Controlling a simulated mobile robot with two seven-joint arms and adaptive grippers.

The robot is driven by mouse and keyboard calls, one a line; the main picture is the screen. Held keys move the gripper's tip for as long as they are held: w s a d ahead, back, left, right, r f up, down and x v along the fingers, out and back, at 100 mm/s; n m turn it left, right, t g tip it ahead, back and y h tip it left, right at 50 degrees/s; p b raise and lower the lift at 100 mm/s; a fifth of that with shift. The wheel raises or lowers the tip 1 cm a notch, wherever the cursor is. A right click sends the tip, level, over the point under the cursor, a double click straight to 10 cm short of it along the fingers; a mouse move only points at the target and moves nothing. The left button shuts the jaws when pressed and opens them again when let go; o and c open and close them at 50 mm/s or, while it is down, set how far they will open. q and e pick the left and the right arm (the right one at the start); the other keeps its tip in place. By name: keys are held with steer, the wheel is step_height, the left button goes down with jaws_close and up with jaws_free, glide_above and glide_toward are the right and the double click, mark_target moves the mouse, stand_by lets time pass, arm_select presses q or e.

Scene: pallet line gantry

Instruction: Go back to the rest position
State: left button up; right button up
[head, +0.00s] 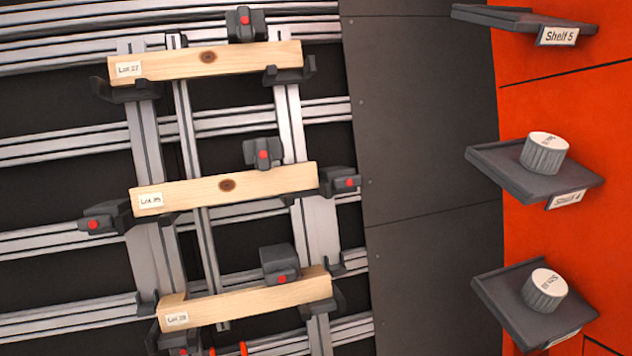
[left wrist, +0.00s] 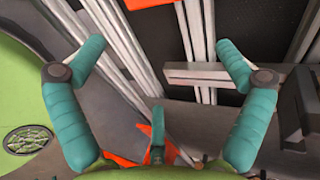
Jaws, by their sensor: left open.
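My left gripper (left wrist: 160,48) shows in the left wrist view. Its teal fingers are spread wide apart, with nothing between them. Behind them are grey rails and a dark panel. A grey bar (left wrist: 210,76) lies behind the right finger; I cannot tell whether they touch. In the head view neither gripper can be made out. Two small orange pieces (head: 243,348) at its bottom edge are too cut off to identify. My right gripper is not seen.
Three labelled wooden boards, top (head: 240,62), middle (head: 255,184) and bottom (head: 250,300), sit in dark brackets on grey rails. On the right, an orange wall (head: 565,90) carries an empty Shelf 5 (head: 500,17). Two lower shelves (head: 500,170) each hold a ridged grey cylinder (head: 545,153).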

arm_select(q)
steer(key=s+a+f+n+g, duration=0.2)
steer(key=s+f+n+g, duration=0.1)
steer(key=s+f, duration=0.65)
steer(key=s+a+f+n+g, duration=0.1)
steer(key=s+a+f+n, duration=0.1)
steer(key=s+f, duration=0.2)
steer(key=s+a+f+n+g, duration=0.1)
steer(key=s+a+f+n, duration=0.2)
steer(key=s, duration=0.7)
steer(key=s+a+f+n+g+h, duration=0.1)
steer(key=s+a+f+n+g, duration=0.1)
steer(key=s+f, duration=0.4)
steer(key=shift+s+a+f+n, duration=0.2)
steer(key=shift+s+a+n, duration=0.3)
steer(key=shift+s, duration=0.25)
